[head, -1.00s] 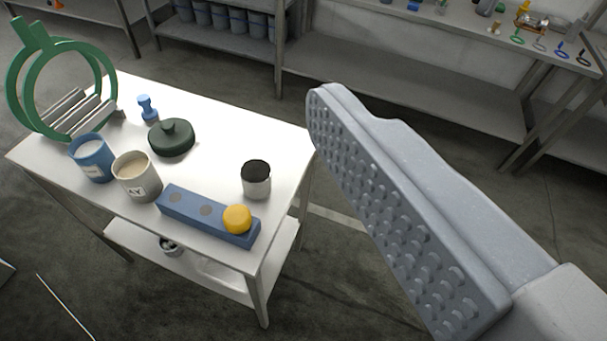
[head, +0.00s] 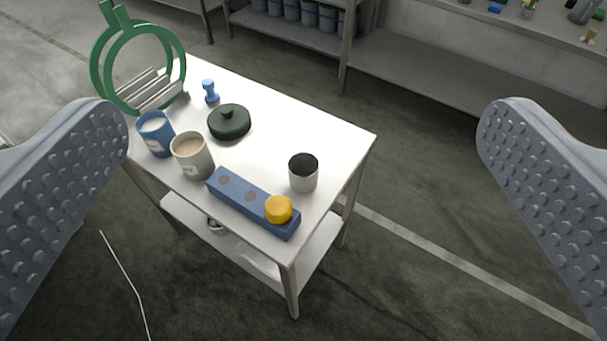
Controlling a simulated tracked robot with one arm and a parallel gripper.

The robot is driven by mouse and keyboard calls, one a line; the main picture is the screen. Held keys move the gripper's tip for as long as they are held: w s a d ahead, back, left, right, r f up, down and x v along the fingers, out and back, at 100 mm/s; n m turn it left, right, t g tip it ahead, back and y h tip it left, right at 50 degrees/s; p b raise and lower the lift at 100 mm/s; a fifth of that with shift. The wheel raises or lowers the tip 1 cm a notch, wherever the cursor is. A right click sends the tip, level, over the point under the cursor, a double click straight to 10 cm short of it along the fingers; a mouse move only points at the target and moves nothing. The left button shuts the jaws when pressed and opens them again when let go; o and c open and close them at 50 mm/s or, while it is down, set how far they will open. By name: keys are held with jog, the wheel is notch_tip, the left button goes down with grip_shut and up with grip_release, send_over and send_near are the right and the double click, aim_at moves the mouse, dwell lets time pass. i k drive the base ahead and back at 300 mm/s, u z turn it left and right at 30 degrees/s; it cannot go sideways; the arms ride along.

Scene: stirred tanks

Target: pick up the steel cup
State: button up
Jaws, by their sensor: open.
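The steel cup (head: 303,175) is a small silvery cylinder with a dark open top. It stands upright near the right edge of a white table (head: 310,125), just behind a blue block with a yellow knob. My gripper (head: 305,150) is open and empty. Its two grey studded fingers show at the far left and far right of the view, with the table and the cup beyond them in the gap. Neither finger touches the cup.
The blue block (head: 235,190) with its yellow knob (head: 278,209) lies close to the cup. A beige cup (head: 192,158), a blue cup (head: 155,136), a dark green lid (head: 229,122), a small blue piece (head: 210,92) and a green ring stand (head: 97,72) share the table. Shelving stands behind.

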aim_at(302, 167)
jog(key=u, duration=2.1)
jog(key=k, duration=1.1)
jog(key=z, duration=1.95)
jog(key=i, duration=1.05)
